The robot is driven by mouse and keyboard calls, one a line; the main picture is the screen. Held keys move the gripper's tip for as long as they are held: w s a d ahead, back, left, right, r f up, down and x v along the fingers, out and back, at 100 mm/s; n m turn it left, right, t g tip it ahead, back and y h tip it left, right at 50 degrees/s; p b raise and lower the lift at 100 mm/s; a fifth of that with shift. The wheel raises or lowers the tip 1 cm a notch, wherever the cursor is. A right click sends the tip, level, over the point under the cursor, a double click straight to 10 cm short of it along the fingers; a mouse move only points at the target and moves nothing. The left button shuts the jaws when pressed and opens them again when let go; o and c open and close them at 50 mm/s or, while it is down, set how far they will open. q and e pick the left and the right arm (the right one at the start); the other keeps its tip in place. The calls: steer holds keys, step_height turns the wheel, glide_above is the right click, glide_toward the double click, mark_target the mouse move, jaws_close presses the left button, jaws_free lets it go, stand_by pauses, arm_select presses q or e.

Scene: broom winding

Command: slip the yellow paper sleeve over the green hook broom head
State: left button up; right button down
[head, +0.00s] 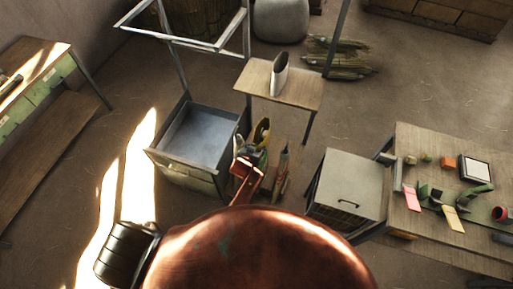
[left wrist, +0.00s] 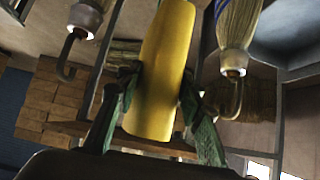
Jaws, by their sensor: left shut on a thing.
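The yellow paper sleeve (left wrist: 166,60) is a long tube held between the two green fingers of my left gripper (left wrist: 160,112) in the left wrist view. Two straw broom heads hang with hooks down in the left wrist view, one on the left (left wrist: 88,18) and one with a blue band on the right (left wrist: 236,38). The sleeve is apart from both.
A metal bin (head: 160,163) stands under a frame. A wooden table (head: 405,222) at right holds several small coloured pieces. A grey box (head: 347,178) stands beside it. Straw bundles (head: 340,58) lie behind.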

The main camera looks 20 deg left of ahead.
arm_select(q)
steer(key=shift+f, duration=0.3)
steer(key=shift+f+b, duration=4.75)
steer(key=shift+f, duration=1.8)
step_height(320, 180, down, 11)
steer(key=b, duration=0.8)
steer(key=shift+r, duration=0.15)
steer(key=shift+f+b, duration=0.7)
steer(key=shift+f, duration=0.15)
